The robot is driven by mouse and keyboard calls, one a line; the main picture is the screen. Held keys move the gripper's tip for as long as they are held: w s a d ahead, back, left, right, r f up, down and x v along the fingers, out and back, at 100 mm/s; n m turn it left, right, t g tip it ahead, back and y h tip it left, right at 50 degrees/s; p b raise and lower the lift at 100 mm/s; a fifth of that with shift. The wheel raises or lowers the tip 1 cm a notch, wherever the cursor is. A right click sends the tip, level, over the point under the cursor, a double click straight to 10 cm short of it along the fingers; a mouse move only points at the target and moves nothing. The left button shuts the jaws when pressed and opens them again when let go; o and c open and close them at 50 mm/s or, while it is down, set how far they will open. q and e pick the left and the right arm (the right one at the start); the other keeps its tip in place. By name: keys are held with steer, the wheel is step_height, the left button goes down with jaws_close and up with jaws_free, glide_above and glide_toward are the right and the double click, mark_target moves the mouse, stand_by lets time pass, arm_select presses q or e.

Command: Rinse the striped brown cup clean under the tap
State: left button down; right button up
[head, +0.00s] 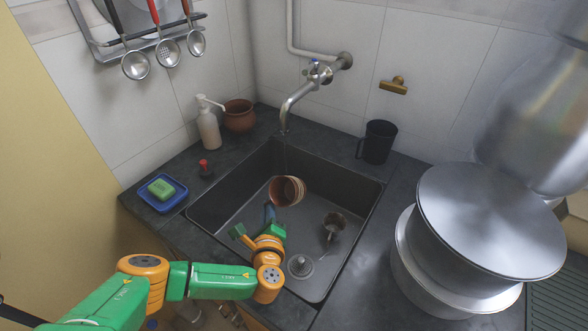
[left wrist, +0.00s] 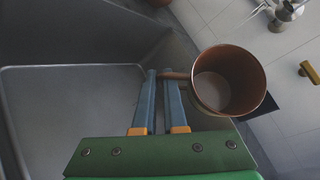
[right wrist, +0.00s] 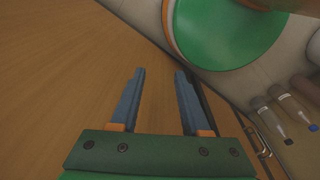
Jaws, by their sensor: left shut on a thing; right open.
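The striped brown cup (head: 290,190) is held tilted above the sink basin, below and close to the tap (head: 296,100). My left gripper (head: 270,213) is shut on its handle; the left wrist view shows the handle between the fingertips (left wrist: 166,74) and the cup (left wrist: 226,80) with its mouth towards that camera. The cup's inside is brown with a paler bottom; I cannot tell if it is dirty. A faint thin line under the spout may be water. My right gripper (right wrist: 160,98) is open and empty, before a wooden surface, and outside the head view.

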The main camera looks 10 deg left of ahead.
stand_by(0.4)
arm_select(q)
steer(key=s+r+p, duration=0.4)
steer(key=s+p, duration=0.1)
steer(key=p, duration=0.2)
steer(key=shift+d, duration=0.15)
